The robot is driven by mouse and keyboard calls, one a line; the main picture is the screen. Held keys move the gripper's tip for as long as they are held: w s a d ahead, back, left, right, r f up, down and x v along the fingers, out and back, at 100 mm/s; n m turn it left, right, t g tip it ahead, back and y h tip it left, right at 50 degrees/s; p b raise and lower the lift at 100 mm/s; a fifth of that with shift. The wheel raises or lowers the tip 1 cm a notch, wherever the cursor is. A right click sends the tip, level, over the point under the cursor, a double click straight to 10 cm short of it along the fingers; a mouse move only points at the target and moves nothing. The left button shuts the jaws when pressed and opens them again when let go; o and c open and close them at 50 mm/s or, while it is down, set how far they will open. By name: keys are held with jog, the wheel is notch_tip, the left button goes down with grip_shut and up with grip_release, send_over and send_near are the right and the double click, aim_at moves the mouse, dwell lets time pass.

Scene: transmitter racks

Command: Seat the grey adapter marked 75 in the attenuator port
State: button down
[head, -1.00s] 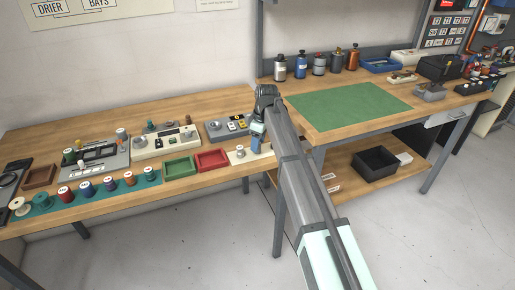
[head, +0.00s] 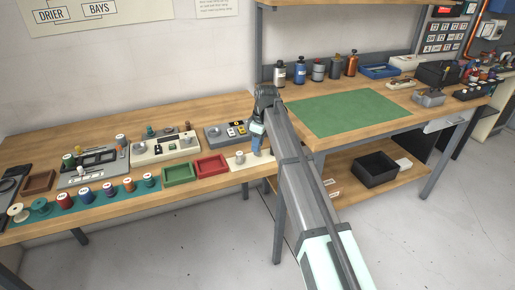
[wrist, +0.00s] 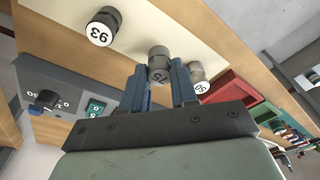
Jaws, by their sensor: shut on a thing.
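My gripper (wrist: 168,88) has blue fingers shut on a grey adapter (wrist: 158,53), whose white end face reads 75, seen in the wrist view. In the head view my gripper (head: 257,148) is at the right end of the left bench, over the cream board (head: 249,163). Whether the adapter touches the board I cannot tell. A grey unit (head: 222,135) with yellow parts stands behind the board; the wrist view shows its panel (wrist: 60,83), a dark knob and a teal window. I cannot make out the attenuator port.
An adapter marked 93 (wrist: 103,27) and another light-faced adapter (wrist: 198,78) stand on the board close to the fingers. A red tray (head: 211,166) and a green tray (head: 180,174) lie to the left.

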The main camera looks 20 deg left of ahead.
notch_tip(320, 180, up, 7)
jog(key=shift+f, duration=0.1)
jog(key=w+a+r, duration=0.2)
jog(key=a, duration=0.9)
jog(key=w+a+r, duration=0.2)
jog(key=a, duration=0.8)
jog(key=shift+w+a+f, duration=0.1)
jog(key=shift+f, duration=4.7)
jog(key=shift+f, duration=0.1)
jog(key=c, duration=0.9)
grip_release()
